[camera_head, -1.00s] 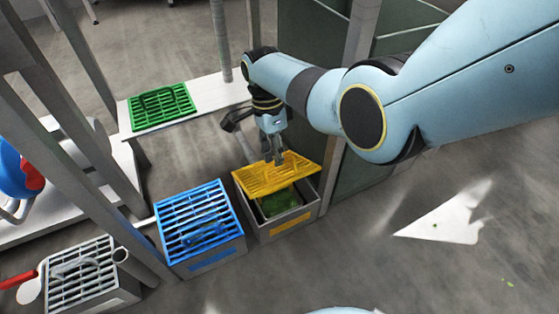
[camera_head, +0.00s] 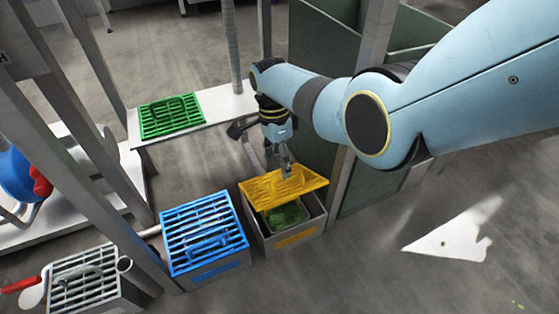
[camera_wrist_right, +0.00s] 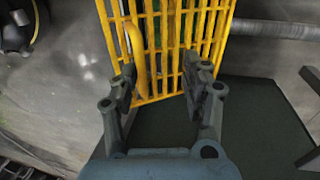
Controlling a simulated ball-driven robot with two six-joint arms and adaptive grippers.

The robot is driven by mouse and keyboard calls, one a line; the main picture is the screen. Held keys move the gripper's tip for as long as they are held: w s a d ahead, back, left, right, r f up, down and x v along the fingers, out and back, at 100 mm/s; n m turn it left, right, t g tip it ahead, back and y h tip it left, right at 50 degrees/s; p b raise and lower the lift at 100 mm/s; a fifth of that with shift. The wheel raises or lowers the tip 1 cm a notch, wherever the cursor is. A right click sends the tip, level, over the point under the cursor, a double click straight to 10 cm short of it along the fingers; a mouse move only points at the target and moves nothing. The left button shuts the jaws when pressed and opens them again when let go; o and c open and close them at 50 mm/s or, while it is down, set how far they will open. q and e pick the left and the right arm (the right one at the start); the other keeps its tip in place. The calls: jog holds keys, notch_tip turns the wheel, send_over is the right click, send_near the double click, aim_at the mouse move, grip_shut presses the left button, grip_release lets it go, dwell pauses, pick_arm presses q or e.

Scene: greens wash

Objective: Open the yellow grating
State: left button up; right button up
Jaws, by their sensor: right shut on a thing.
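The yellow grating (camera_head: 300,183) sits tilted over a grey box (camera_head: 312,222) with a yellow label, its near edge raised off the rim. A gap at the front shows green leaves (camera_head: 286,215) inside. My right gripper (camera_head: 286,172) comes down from above and is shut on the grating. In the right wrist view the grating (camera_wrist_right: 185,30) fills the top middle, with its curved handle beside the left finger of my right gripper (camera_wrist_right: 162,76). The exact contact is hard to see. My left gripper is not in view.
A blue-grated box (camera_head: 205,235) stands just left of the yellow one, and a grey-grated box (camera_head: 85,280) farther left. A green grating (camera_head: 172,115) lies on a white bench (camera_head: 215,112) behind. A dark green bin (camera_head: 360,175) and post stand close on the right.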

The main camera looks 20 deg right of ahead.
jog(key=shift+w, duration=0.15)
jog(key=shift+r, duration=0.3)
notch_tip(320, 180, up, 11)
jog(key=w, duration=0.2)
jog(key=shift+r, duration=0.1)
jog(key=shift+c, duration=0.3)
